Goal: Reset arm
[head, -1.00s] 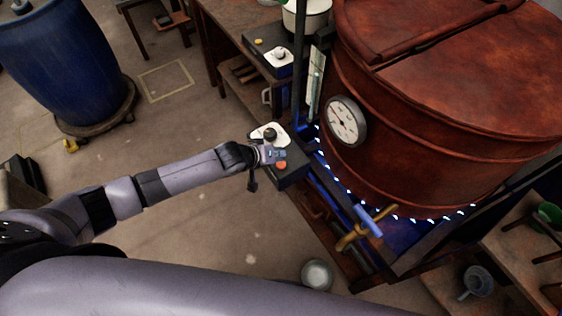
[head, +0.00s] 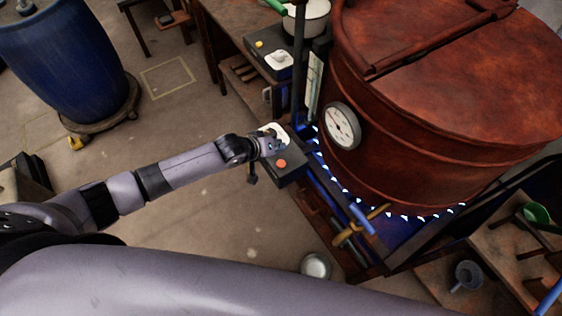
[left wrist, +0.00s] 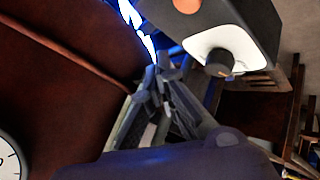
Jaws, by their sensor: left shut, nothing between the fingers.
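My left gripper (head: 281,146) reaches in from the left at the near black control box (head: 291,174). Its fingers are shut and empty, and in the left wrist view the closed fingers (left wrist: 165,75) point up beside the box. The box has a white plate (head: 272,130) with a dark knob, largely covered by my gripper in the head view, and an orange button (head: 281,163). The left wrist view shows the dark knob (left wrist: 219,66) apart from the fingers, and the orange button (left wrist: 188,5). My right gripper is not in view.
A large rusty-red vat (head: 440,130) with a dial gauge (head: 342,126) stands close right of the gripper, ringed by blue flames. A tap with a blue handle (head: 361,218) is below it. A second control box (head: 268,58) is behind. Open floor (head: 200,225) lies left.

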